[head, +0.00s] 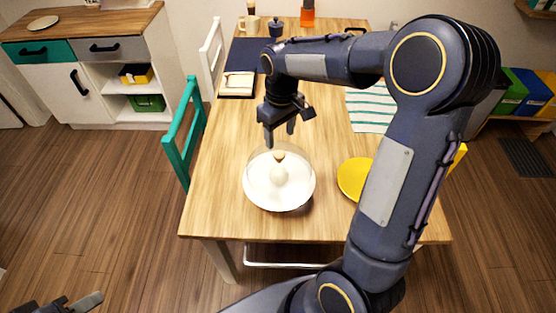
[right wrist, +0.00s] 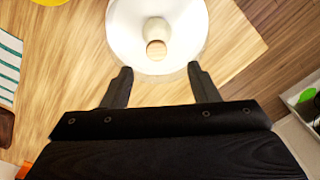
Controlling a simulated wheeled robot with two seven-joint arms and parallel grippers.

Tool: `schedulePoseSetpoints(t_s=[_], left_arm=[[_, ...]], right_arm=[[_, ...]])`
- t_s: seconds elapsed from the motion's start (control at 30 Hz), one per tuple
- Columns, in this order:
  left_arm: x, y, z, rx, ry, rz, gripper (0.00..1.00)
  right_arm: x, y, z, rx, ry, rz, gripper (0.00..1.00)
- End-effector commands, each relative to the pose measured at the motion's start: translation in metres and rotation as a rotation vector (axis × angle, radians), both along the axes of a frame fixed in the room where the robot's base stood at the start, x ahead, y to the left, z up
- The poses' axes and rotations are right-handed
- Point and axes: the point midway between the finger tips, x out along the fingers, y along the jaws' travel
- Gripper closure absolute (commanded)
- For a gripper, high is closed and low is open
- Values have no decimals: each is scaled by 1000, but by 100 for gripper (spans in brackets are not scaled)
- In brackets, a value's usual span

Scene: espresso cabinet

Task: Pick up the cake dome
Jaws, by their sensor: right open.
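The cake dome (head: 262,163) is clear, with a small wooden knob on top, and stands on a round white plate (head: 290,207) near the table's front edge. A pale rounded item (head: 278,177) shows inside it. My right gripper (head: 280,136) points down just above and behind the knob, jaws open and empty. In the right wrist view, the knob (right wrist: 156,49) lies ahead of the open fingers (right wrist: 160,70), roughly centred between them and not visibly touched. My left gripper (head: 72,303) is partly cut off at the bottom left corner, away from the table.
A yellow plate (head: 353,178) lies right of the dome, partly behind my right arm. A striped cloth (head: 368,110), a dark placemat (head: 244,55) and a mug (head: 249,25) are farther back. Teal (head: 183,130) and white (head: 211,60) chairs stand at the left side. The table left of the dome is clear.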

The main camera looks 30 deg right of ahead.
Motion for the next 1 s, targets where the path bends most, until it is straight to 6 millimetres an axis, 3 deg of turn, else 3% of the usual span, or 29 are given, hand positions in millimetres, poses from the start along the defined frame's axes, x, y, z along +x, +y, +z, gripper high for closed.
schedulePoseSetpoints(t_s=[0.37,0.63,0.93,1.0], left_arm=[[0,0,8,0,0,0,64],[0,0,18,0,0,0,64],[0,0,18,0,0,0,64],[0,0,18,0,0,0,64]], right_arm=[[8,-1,-37,-18,19,14,46],[9,-2,-76,-17,19,13,46],[10,-2,-83,-17,14,13,46],[9,-2,-82,-17,14,13,53]])
